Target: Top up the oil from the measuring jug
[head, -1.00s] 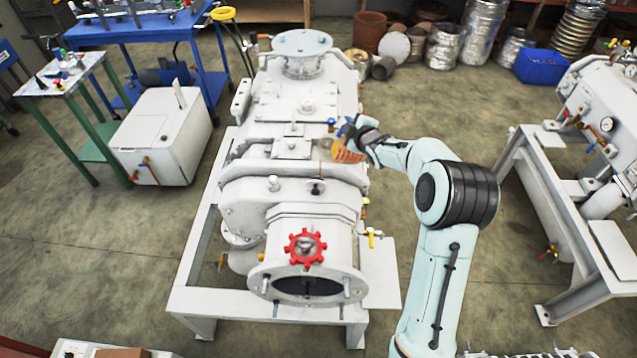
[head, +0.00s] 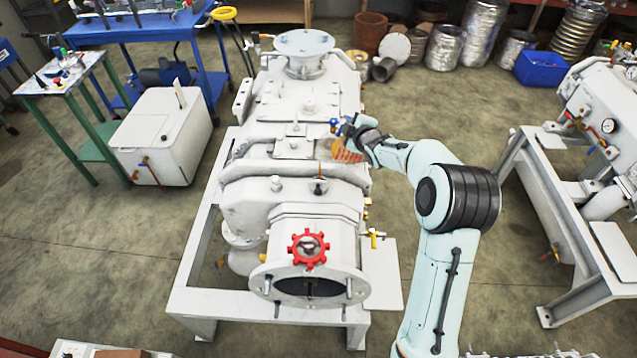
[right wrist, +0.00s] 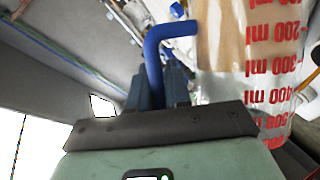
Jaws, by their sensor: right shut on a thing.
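The white vacuum pump (head: 290,190) stands on its pale frame in the middle of the head view. The measuring jug (head: 347,154) is small there, amber with red markings, at the pump's right side near its top. My right gripper (head: 346,131) is shut on the jug's blue handle. In the right wrist view the blue handle (right wrist: 152,55) runs between the fingers (right wrist: 158,88). The clear jug (right wrist: 245,60) shows red millilitre marks and looks tilted, with amber-brown colour inside. The jug's spout and the oil filler opening cannot be made out. My left gripper is out of view.
A red handwheel (head: 308,248) sits above the pump's open front flange. A second machine on a frame (head: 600,120) stands at the right. A white tank (head: 165,135) and a blue table (head: 140,35) stand at the left. Bare floor lies between them.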

